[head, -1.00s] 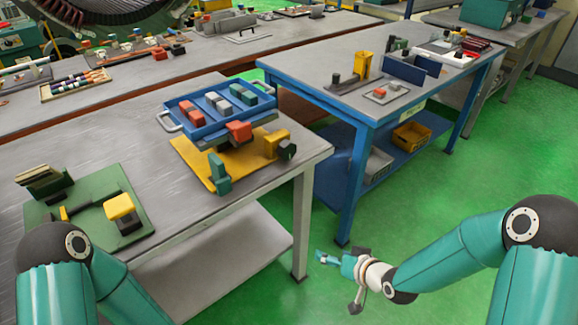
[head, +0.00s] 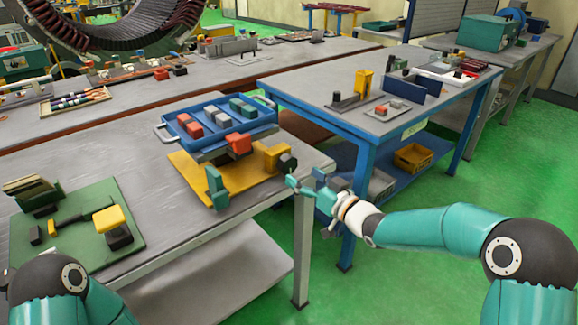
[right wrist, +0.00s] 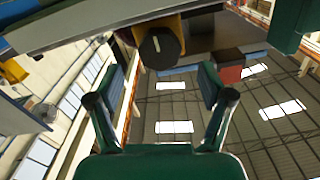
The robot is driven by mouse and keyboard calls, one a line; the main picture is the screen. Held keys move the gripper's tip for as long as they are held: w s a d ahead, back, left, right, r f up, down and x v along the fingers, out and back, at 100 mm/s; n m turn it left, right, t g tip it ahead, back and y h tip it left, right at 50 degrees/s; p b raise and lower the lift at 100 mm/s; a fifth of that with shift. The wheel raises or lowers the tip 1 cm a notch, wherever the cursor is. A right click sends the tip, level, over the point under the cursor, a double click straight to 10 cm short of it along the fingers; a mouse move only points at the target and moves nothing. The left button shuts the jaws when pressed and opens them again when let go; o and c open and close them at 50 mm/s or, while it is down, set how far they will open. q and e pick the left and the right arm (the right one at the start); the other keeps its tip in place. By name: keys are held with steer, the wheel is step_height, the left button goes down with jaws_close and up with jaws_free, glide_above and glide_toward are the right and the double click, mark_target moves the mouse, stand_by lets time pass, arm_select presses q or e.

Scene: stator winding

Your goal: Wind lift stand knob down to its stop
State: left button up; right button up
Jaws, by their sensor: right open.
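The lift stand has a yellow base plate (head: 186,172) on the near grey table and carries a blue tray (head: 172,133) with red, white and teal blocks. Its dark knob (head: 287,162) sits on a yellow block at the right side, near the table edge. In the right wrist view the dark round knob (right wrist: 158,48) shows ahead, between and beyond the two fingers. My right gripper (head: 301,181) is open and empty, close to the knob, just right of and below it in the head view; the fingers (right wrist: 160,88) look apart from it. My left gripper is out of view.
A green board (head: 80,245) with a yellow-topped block lies at the near left of the same table. A teal upright piece (head: 216,188) stands on the yellow plate. A blue table (head: 345,115) stands to the right, across a gap of green floor.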

mark_target(290, 167)
steer(key=shift+x, duration=2.8)
